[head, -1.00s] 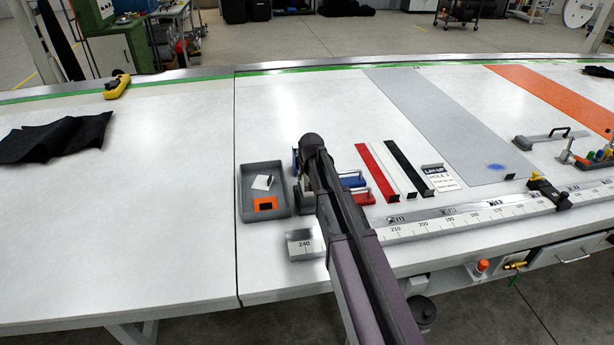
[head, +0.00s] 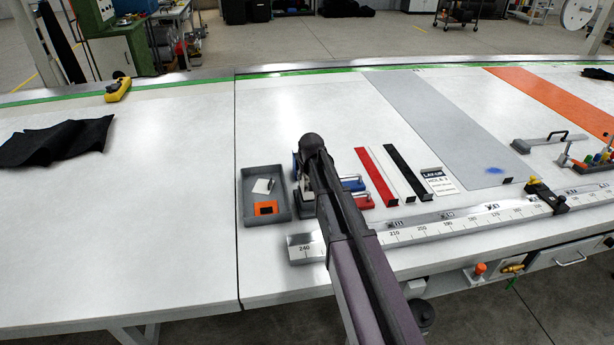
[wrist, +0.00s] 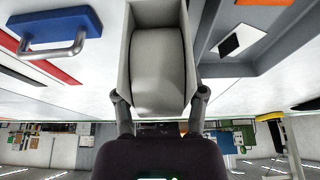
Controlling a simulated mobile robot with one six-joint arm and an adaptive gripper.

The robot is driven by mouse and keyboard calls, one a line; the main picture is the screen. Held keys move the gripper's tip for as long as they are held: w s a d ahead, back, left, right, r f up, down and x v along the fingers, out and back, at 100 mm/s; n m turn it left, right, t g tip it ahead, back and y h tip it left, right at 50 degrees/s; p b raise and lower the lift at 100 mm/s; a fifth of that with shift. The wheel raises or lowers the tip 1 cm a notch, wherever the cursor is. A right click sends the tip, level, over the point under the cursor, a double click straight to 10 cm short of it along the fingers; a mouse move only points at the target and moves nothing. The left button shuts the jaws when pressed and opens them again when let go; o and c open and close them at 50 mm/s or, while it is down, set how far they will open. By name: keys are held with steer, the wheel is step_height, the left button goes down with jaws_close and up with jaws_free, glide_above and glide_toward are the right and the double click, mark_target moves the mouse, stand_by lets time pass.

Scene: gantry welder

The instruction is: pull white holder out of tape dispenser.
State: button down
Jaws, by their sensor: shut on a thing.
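In the wrist view, the white holder (wrist: 159,70) is a pale, rounded piece between the two straight grey walls of the tape dispenser (wrist: 127,50). Its lower end reaches out toward my gripper (wrist: 160,98). One finger is at each side, and the gripper is shut on the holder. I cannot tell exactly where the fingertips touch. In the head view, my arm covers the gripper and most of the dispenser, beside the grey tray.
Blue and red handled blocks (head: 360,202) and red, white and black strips (head: 376,176) lie to the right. A long ruler (head: 430,224) runs in front.

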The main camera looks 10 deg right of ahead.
steer(key=shift+r+p, duration=1.25)
steer(key=shift+r, duration=0.1)
stand_by(0.3)
